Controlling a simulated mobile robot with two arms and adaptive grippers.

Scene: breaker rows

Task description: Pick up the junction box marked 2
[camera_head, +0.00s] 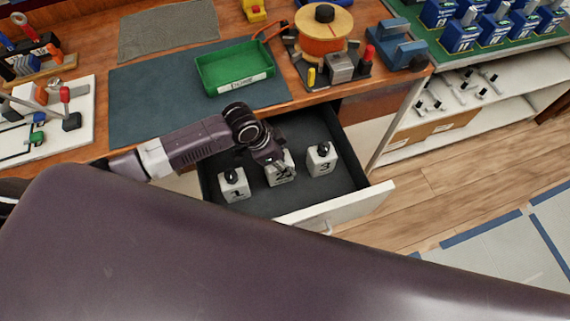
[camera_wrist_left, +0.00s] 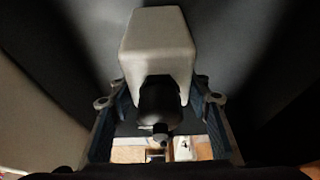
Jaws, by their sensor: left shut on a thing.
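The junction box marked 2 (camera_head: 281,175) is a white block in the open drawer, between the other two boxes. My left gripper (camera_head: 272,157) is over it from above and shut on its black top knob. In the left wrist view the pale box (camera_wrist_left: 158,45) and its dark knob (camera_wrist_left: 160,103) sit between the two fingers of the left gripper (camera_wrist_left: 160,112). I cannot tell whether the box touches the drawer floor. My right gripper is not in view.
The box marked 1 (camera_head: 233,184) stands to the left and the box marked 3 (camera_head: 321,158) to the right, both close by. The drawer front (camera_head: 345,207) and its walls enclose them. A green tray (camera_head: 234,72) is on the workbench behind.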

